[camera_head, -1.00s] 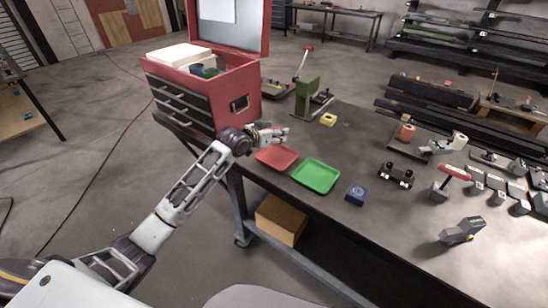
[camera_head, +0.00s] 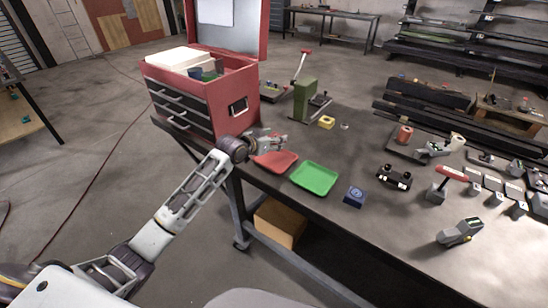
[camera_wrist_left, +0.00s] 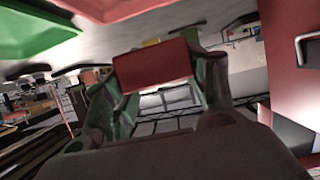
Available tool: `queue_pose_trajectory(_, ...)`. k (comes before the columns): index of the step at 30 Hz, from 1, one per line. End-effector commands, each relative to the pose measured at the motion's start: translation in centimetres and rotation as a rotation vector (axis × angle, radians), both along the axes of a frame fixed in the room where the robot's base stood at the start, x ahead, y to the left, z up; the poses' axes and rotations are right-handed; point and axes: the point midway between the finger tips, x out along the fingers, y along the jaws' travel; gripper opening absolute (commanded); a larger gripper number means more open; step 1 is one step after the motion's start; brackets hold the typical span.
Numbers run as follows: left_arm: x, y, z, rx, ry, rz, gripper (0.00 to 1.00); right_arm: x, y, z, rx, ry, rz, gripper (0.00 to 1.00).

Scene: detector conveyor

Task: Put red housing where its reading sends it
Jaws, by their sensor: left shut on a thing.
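The red housing (camera_wrist_left: 152,65) shows as a red block between the two fingers in the left wrist view. My left gripper (camera_head: 280,143) is shut on it, beside the red tool chest and close to the back edge of the red tray. The red tray (camera_head: 275,164) and the green tray (camera_head: 316,178) lie side by side at the table's near edge; both look empty. They also show in the left wrist view, the red tray (camera_wrist_left: 110,8) at the top and the green tray (camera_wrist_left: 35,32) at the left. My right gripper is out of view.
The red tool chest (camera_head: 187,123) stands just left of my gripper. A green lever press (camera_head: 304,103), a yellow part (camera_head: 326,122) and a blue block (camera_head: 355,197) are on the table (camera_head: 330,222). A grey handheld device (camera_head: 460,232) lies at the right.

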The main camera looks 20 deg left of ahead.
Motion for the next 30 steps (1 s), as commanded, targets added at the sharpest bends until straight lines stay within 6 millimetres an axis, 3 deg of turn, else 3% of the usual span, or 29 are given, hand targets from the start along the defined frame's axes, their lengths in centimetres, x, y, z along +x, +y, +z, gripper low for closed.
queue_pose_trajectory(9, 0.0, 0.0, -3.8, -0.001, -0.002, 0.000, 0.21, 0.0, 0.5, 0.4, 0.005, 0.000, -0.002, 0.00)
queue_pose_trajectory(23, 0.0, 0.0, -4.4, 0.000, -0.003, 0.000, 0.21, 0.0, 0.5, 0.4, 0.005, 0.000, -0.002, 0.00)
queue_pose_trajectory(30, 0.0, 0.0, -6.4, -0.002, -0.002, 0.000, 0.21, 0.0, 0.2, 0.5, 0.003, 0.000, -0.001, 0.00)
